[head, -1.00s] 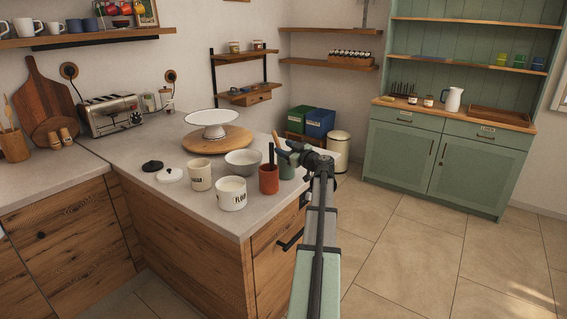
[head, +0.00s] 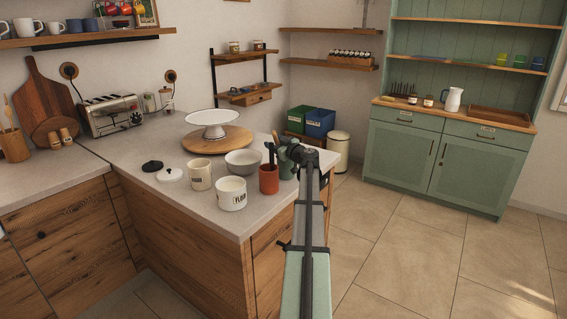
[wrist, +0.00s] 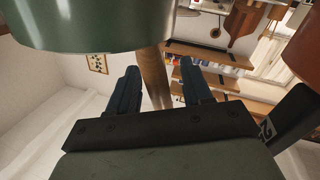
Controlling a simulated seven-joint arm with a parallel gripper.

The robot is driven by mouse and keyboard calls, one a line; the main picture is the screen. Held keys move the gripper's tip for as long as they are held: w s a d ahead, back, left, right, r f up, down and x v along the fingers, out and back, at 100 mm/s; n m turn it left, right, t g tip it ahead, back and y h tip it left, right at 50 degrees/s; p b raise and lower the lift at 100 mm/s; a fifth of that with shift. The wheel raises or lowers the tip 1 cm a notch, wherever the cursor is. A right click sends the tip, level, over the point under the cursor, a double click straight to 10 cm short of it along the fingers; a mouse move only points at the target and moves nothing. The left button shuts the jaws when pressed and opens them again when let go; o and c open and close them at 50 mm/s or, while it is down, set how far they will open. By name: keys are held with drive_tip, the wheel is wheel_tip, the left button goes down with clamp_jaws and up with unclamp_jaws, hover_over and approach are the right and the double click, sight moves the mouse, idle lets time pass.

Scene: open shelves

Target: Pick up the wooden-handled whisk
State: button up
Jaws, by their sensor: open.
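A wooden handle (wrist: 152,78), which looks like the whisk's, stands between the two dark fingers of my gripper (wrist: 158,88) in the wrist view. The fingers are apart, with gaps beside the handle. Its upper end meets the edge of a green pot (wrist: 95,25), and the whisk's wire part is not visible. In the head view my gripper (head: 284,147) is just above the green pot (head: 287,172) at the counter's right edge. The handle cannot be made out clearly there.
A red pot (head: 269,180) with a dark utensil stands close left of the green pot; it also shows in the wrist view (wrist: 303,50). A flour canister (head: 231,194), a cream canister (head: 200,175) and a grey bowl (head: 242,162) stand further left. Open floor lies to the right.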

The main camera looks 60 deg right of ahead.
clamp_jaws()
idle(0.4)
